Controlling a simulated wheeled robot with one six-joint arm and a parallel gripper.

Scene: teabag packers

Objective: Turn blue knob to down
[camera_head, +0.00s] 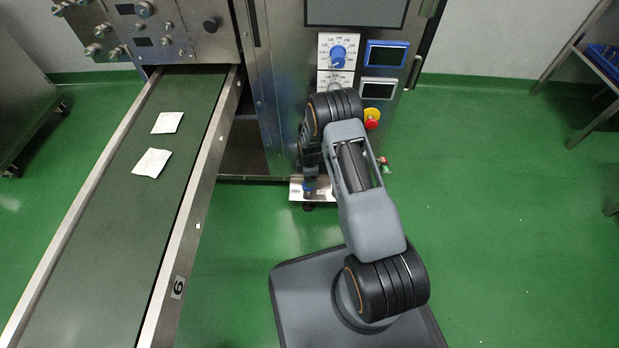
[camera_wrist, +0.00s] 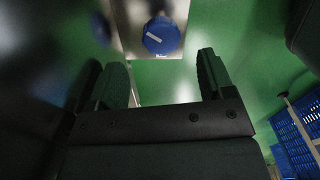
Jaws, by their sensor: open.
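In the wrist view a round blue knob (camera_wrist: 161,36) with a white pointer mark sits on a pale metal plate (camera_wrist: 122,22). The mark lies slanted, on the knob's left part. My gripper (camera_wrist: 162,62) is open and empty, its fingers on either side of the view with the knob ahead between their lines, apart from it. In the head view a small blue knob (camera_head: 307,188) shows on a low plate (camera_head: 324,190), below my gripper (camera_head: 309,163), which is partly hidden by my arm. Another blue knob (camera_head: 338,57) stands on a white dial on the machine front.
A red and yellow stop button (camera_head: 372,117) and two small displays (camera_head: 387,54) are on the machine. A conveyor (camera_head: 122,210) with two white teabags (camera_head: 152,163) runs at left. A blue crate (camera_wrist: 293,142) shows at lower right.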

